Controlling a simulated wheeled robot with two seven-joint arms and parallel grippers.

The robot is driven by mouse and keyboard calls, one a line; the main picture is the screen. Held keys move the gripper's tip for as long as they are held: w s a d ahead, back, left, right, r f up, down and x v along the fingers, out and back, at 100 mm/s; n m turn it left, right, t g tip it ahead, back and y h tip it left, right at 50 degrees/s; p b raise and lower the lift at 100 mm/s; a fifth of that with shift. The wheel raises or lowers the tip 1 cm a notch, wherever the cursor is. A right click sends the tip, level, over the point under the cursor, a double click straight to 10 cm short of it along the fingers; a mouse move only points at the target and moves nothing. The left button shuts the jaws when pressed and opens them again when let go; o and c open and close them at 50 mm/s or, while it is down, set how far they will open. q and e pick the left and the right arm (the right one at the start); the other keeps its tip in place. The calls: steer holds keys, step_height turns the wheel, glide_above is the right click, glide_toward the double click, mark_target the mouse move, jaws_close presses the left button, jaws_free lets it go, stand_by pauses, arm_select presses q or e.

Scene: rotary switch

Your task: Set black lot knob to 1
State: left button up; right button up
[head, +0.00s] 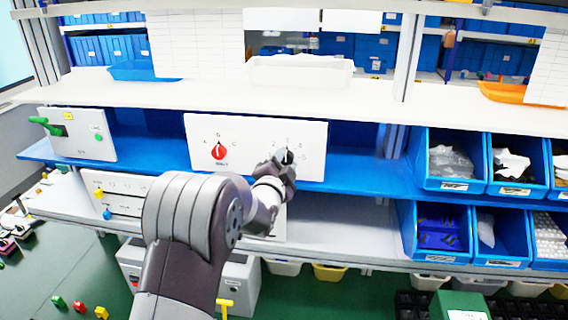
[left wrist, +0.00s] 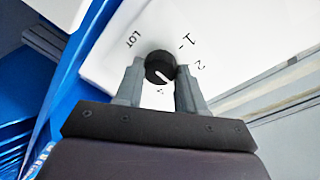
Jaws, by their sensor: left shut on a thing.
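The black lot knob (left wrist: 160,66) is round and sits on a white panel, with a white mark on the lower part of its face. Beside it in the left wrist view I see "LOT", "1" and "2" printed on the panel. My left gripper (left wrist: 157,82) is shut on the knob, one finger on each side. In the head view the gripper (head: 281,166) is at the right half of the white panel (head: 255,133), and only part of the black knob (head: 288,156) shows past it. I cannot tell exactly which number the mark faces. My right gripper is not in view.
A red knob (head: 219,151) is on the left half of the same panel. A grey box with a green switch (head: 45,125) stands further left on the blue shelf. Blue bins (head: 455,159) stand to the right. A white shelf (head: 330,100) runs above the panel.

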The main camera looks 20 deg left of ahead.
arm_select(q)
steer(key=shift+f+b, duration=0.3)
steer(key=shift+b, duration=0.2)
steer(key=n+b, duration=0.2)
steer(key=b, duration=0.1)
steer(key=n+b, duration=0.2)
steer(key=b, duration=0.2)
steer(key=n+b, duration=0.2)
steer(key=b, duration=0.1)
steer(key=shift+f+n+t, duration=0.3)
steer(key=shift+f, duration=0.1)
steer(key=n+y+b, duration=0.1)
steer(key=n+b, duration=0.6)
steer(key=b, duration=0.2)
steer(key=shift+n, duration=0.4)
steer(key=shift+r+n+b, duration=0.15)
steer(key=shift+n+b, duration=0.85)
steer(key=shift+n, duration=0.2)
steer(key=shift+r+n+y+b, duration=0.1)
steer(key=shift+n+y+b, duration=0.35)
steer(key=shift+n, duration=0.65)
steer(key=o, duration=0.8)
steer(key=shift+o, duration=1.2)
steer(key=shift+r, duration=0.2)
